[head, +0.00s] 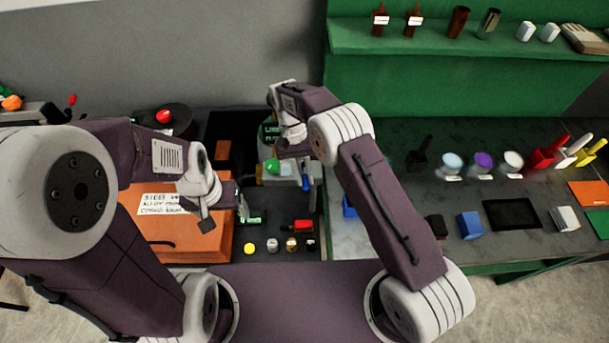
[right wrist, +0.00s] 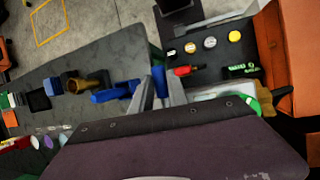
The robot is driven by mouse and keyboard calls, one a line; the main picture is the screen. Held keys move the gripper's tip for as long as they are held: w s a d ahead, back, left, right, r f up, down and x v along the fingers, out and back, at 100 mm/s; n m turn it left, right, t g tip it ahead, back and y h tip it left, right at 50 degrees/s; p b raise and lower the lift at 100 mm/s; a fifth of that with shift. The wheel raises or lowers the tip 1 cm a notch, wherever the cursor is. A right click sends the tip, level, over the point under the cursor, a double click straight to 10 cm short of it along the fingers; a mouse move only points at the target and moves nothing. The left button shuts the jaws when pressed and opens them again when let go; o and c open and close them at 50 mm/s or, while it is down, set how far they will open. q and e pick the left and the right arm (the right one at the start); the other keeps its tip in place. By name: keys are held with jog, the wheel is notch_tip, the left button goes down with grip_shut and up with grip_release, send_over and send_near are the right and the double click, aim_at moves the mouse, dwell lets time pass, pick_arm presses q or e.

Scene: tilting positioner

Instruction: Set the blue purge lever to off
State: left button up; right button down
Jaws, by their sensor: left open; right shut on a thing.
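The blue purge lever (head: 306,182) stands near the middle of the head view, beside a pale unit with a green knob (head: 272,167). My right gripper (head: 303,163) is above the lever and shut on its upper part. In the right wrist view the blue lever (right wrist: 158,78) shows between the two fingers (right wrist: 160,92); the fingers hide part of it. I cannot read any off mark by the lever. My left gripper (head: 223,212) is open and empty, above the right edge of the orange box (head: 190,240).
A red part (head: 300,226) and several small round buttons (head: 272,245) lie on the dark panel in front. A green-labelled part (head: 250,219) is near my left gripper. The grey bench (head: 390,150) on the right holds cups, blocks and a black tray (head: 510,214).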

jog(key=c, duration=1.3)
grip_release()
jog(key=shift+w+r, duration=0.1)
jog(key=shift+r, duration=0.1)
jog(key=shift+a+f, duration=0.1)
jog(key=shift+w+a+r+b, duration=0.1)
jog(key=shift+w+r+b, duration=0.05)
jog(key=shift+r+b, duration=0.15)
jog(key=b+v, duration=0.1)
jog(key=v, duration=0.3)
jog(key=shift+r, duration=0.1)
jog(key=p+v, duration=0.2)
jog(key=p, duration=0.2)
jog(key=shift+r, duration=0.35)
